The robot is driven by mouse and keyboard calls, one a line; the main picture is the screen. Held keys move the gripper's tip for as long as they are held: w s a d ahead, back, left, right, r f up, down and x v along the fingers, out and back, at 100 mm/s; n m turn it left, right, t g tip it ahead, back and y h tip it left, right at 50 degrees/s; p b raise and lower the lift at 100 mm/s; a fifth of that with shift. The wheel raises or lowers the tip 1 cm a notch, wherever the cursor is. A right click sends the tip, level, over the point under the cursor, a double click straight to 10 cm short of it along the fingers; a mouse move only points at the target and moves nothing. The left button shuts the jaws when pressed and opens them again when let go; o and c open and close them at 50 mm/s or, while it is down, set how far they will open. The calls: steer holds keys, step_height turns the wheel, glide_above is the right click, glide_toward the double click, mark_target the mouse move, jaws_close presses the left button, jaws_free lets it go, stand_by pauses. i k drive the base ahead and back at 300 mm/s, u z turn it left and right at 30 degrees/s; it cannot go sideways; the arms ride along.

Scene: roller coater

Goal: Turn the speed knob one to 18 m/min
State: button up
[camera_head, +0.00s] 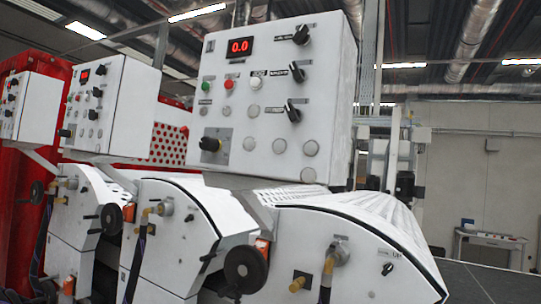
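The nearest control box (268,125) is white and stands on a roller unit in the middle of the view. Its red display (239,47) reads 0.0. Several black knobs sit on its face: one at upper right (301,35), one below it (297,72), one lower right (292,111) and one at lower left (210,144) on a grey plate. The labels are too small to read, so I cannot tell which is speed knob one. A green button (205,86) and a red button (228,84) sit under the display. My gripper is not in view.
Two similar control boxes, a middle one (112,105) and a far-left one (30,108), stand farther back. A black handwheel (245,269) and a brass fitting (296,285) stick out below the nearest box. Dark floor (490,283) lies open at right.

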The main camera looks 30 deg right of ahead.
mark_target(214, 145)
steer(key=z, duration=0.15)
steer(key=i, duration=1)
steer(key=u, duration=0.05)
